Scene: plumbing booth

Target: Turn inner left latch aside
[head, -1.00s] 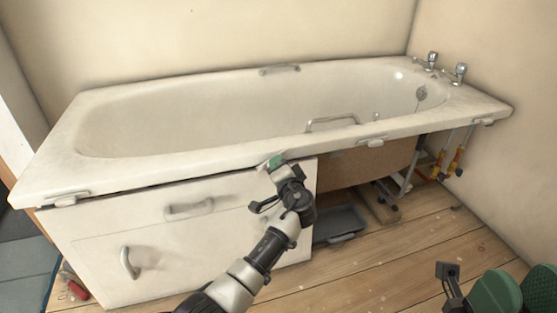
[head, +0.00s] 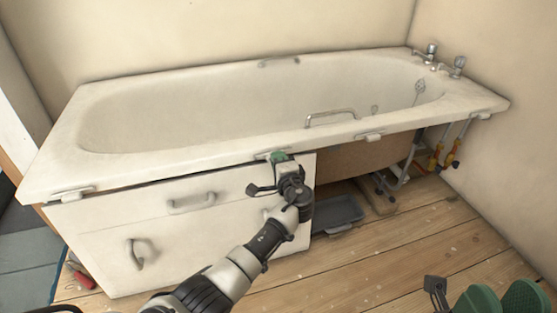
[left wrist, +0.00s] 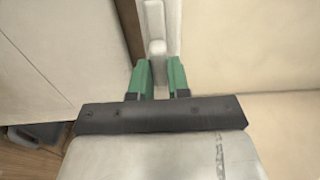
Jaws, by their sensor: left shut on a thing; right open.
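The bath (head: 250,105) has several small white latches along its front rim. The inner left latch (left wrist: 157,47) is a pale tab in the left wrist view, between my green fingers (left wrist: 160,78). In the head view my left gripper (head: 279,157) is at the rim above the right end of the white front panel (head: 105,225), shut on this latch and largely covering it. I cannot tell the latch's angle. My right gripper (head: 502,294) is at the bottom right corner, cut by the picture's edge, open and empty, away from the bath.
The outer left latch (head: 71,195) and the inner right latch (head: 369,137) sit at the rim. A grey tray (head: 339,213) lies under the open part of the bath. Pipes (head: 437,152) stand at the right. A red-handled tool (head: 82,279) lies at the left. The floor in front is clear.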

